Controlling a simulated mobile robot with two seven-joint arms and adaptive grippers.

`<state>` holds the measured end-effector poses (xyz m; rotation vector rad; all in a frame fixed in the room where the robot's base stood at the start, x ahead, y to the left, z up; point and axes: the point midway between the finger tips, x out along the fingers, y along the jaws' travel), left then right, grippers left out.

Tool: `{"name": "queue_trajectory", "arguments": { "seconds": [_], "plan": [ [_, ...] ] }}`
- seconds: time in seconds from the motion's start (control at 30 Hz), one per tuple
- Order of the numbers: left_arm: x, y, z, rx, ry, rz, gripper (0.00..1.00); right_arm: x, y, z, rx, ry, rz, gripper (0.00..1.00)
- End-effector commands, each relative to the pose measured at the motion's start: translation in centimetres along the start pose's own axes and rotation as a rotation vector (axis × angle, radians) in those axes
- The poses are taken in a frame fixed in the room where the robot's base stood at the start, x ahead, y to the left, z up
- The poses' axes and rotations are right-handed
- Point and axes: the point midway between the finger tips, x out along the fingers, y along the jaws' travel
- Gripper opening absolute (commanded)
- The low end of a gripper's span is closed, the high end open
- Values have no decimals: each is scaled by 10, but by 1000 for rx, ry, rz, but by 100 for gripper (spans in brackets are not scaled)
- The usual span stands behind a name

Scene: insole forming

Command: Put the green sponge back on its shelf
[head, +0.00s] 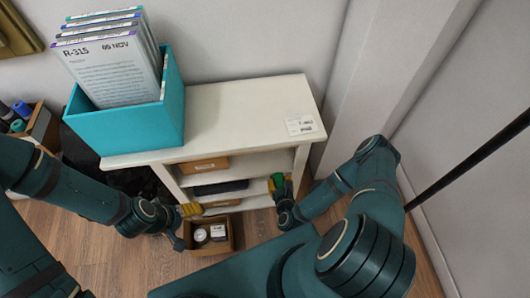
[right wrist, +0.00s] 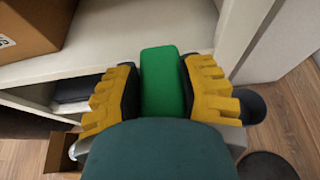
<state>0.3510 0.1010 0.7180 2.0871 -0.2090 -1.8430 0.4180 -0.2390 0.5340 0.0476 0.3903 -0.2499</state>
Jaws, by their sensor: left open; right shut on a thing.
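The green sponge (right wrist: 163,85) is a block held between the yellow fingers of my right gripper (right wrist: 161,75) in the right wrist view. In the head view my right gripper (head: 278,185) is at the right front of the white shelf unit (head: 250,95), by its lower shelves. The sponge appears at a white shelf board's front, near the right side post; whether it touches the board I cannot tell. My left gripper (head: 186,222) is open and looks empty, in front of the unit's lower left and above the small open box.
Cardboard boxes (head: 203,165) and a dark flat item (head: 221,187) sit on the shelves. A small open box (head: 232,230) with round items is on the floor. A teal bin (head: 130,128) of folders stands on top. A wall is at the right.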

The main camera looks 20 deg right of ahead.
Motion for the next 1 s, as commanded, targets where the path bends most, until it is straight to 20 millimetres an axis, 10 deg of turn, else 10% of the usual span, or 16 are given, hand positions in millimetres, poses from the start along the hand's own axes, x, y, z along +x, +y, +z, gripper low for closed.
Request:
{"name": "queue_trajectory", "arguments": {
  "seconds": [0.3, 1.0],
  "plan": [
    [12, -4, -1, 1, 6, 0, 79, 68, 0, 28, -3, -3, 1, 13],
    [24, -9, -3, 2, 13, -1, 79, 121, 0, 43, 1, 0, -1, 13]
  ]
}}
